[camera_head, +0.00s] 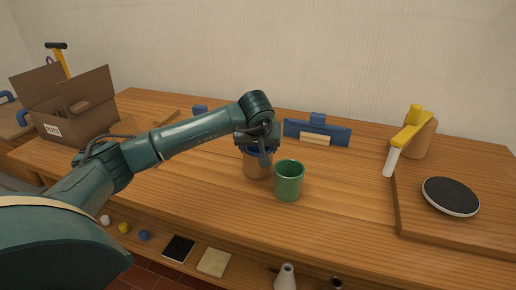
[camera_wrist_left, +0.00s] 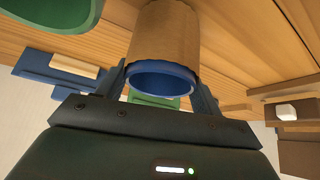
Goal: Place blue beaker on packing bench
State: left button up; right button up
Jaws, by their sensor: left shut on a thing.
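The blue beaker (camera_head: 257,169) has a tan outer sleeve and a blue rim and inside. My left gripper (camera_head: 262,153) is shut on it near its rim, from above. In the left wrist view the beaker (camera_wrist_left: 165,38) sits between the two fingers, its blue mouth towards the camera. It looks upright; I cannot tell whether its base touches the wooden bench (camera_head: 335,215). A green beaker (camera_head: 289,182) stands close to its right on the bench. My right gripper is not in view.
An open cardboard box (camera_head: 68,112) stands at the left. A blue block-like holder (camera_head: 317,131) is at the back. A yellow-and-white tool (camera_head: 404,140), a tan container (camera_head: 420,140) and a black disc (camera_head: 450,196) are at the right. The bench front centre is clear.

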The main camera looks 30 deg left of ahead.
pick_arm(q)
jog(key=shift+f, duration=0.1)
jog(key=shift+f, duration=0.15)
jog(key=o, duration=1.2)
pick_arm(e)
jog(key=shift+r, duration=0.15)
pick_arm(q)
jog(key=shift+s+d+r, duration=0.1)
jog(key=shift+s+r, duration=0.05)
jog(key=shift+r, duration=0.35)
jog(key=v, duration=1.1)
jog(key=shift+r+p, duration=0.1)
jog(key=shift+p, duration=0.25)
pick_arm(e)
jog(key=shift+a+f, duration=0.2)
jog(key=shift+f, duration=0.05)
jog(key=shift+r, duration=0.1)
